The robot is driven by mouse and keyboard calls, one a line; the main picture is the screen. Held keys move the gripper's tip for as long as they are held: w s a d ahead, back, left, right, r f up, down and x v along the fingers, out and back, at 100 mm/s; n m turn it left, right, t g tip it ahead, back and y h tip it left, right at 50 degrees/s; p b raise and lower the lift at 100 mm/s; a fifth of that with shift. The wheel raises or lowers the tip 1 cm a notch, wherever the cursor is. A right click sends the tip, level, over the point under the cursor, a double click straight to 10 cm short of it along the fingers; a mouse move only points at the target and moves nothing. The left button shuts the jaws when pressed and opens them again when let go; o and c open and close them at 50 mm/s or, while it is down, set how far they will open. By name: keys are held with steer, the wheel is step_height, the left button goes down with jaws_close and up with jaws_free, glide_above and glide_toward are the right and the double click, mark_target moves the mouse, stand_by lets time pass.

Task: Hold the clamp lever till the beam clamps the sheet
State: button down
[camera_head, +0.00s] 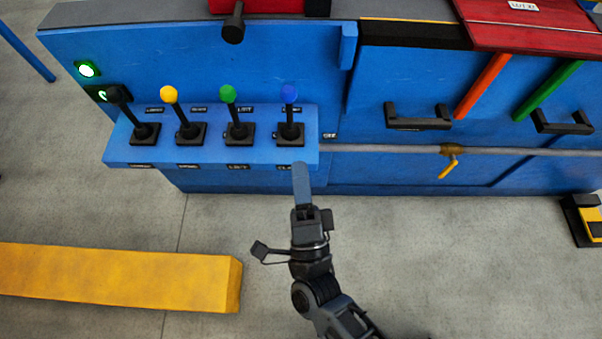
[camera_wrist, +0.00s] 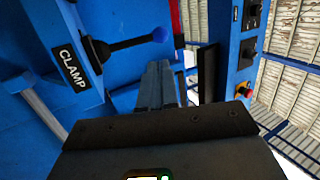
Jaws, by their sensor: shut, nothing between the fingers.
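The clamp lever is a black stick with a blue ball knob (camera_head: 290,91), the rightmost in a row of levers on a blue console. In the wrist view the same blue-knobbed lever (camera_wrist: 130,43) rises from a black base beside a plate reading CLAMP (camera_wrist: 72,68). My gripper (camera_head: 300,168) is shut and empty, its fingertips low in front of the console's front edge, just below the lever's base. It looks apart from the lever. In the wrist view my shut fingers (camera_wrist: 158,82) point forward, right of the lever. I cannot make out the beam or the sheet for certain.
Levers with black, yellow (camera_head: 169,94) and green (camera_head: 228,93) knobs stand left of the blue one. A grey pipe (camera_head: 390,149) with a yellow valve handle (camera_head: 448,168) runs right of the console. A yellow beam (camera_head: 120,277) lies on the floor at left. A green lamp (camera_head: 87,69) glows.

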mark_target(291, 102)
steer(key=x, duration=1)
steer(key=shift+w+r, duration=0.1)
steer(key=shift+w, duration=0.1)
